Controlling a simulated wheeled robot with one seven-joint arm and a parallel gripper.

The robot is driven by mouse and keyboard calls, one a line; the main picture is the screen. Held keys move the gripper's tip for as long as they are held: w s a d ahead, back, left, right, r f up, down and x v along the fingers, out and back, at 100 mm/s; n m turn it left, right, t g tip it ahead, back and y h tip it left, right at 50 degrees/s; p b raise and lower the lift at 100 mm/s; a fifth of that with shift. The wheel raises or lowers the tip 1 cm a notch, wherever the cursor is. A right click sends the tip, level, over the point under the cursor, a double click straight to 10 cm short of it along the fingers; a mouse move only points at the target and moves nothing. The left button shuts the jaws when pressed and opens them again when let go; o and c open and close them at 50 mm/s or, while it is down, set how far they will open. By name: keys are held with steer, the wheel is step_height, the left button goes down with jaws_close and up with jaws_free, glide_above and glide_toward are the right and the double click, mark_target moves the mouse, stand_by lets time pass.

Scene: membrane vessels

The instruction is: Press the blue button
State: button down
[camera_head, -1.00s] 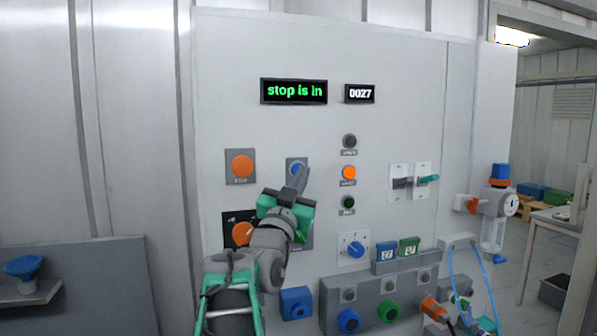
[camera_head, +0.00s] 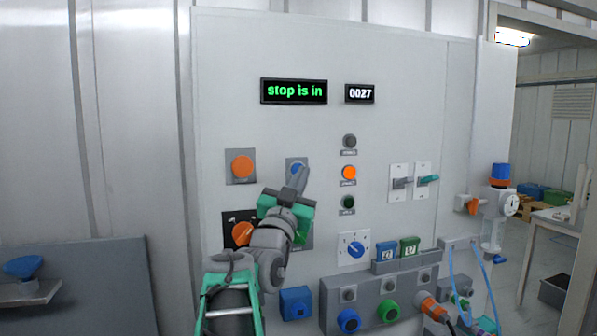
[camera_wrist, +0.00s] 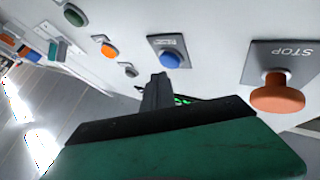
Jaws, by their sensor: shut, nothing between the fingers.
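The blue button (camera_head: 296,168) sits on a small grey plate on the white panel, partly hidden in the head view behind my fingers. In the wrist view the blue button (camera_wrist: 171,60) is in full sight, standing out from its plate. My gripper (camera_head: 301,171) is shut and empty, its fingertips in front of the button's lower right side in the head view. In the wrist view my fingers (camera_wrist: 157,84) end just short of the button, with a small gap showing.
An orange mushroom button (camera_head: 242,166) is left of the blue one; the wrist view shows its STOP label. An orange rotary switch (camera_head: 242,234) is below it. A lit orange lamp (camera_head: 349,172) is to the right. A display (camera_head: 294,91) reads "stop is in".

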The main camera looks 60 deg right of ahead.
steer(key=shift+f, duration=0.1)
steer(key=shift+w+d+b, duration=0.3)
steer(key=shift+b, duration=0.15)
steer(key=shift+w+d+b, duration=0.3)
stand_by(0.6)
steer(key=shift+s+a+b, duration=0.6)
steer(key=shift+b, duration=0.2)
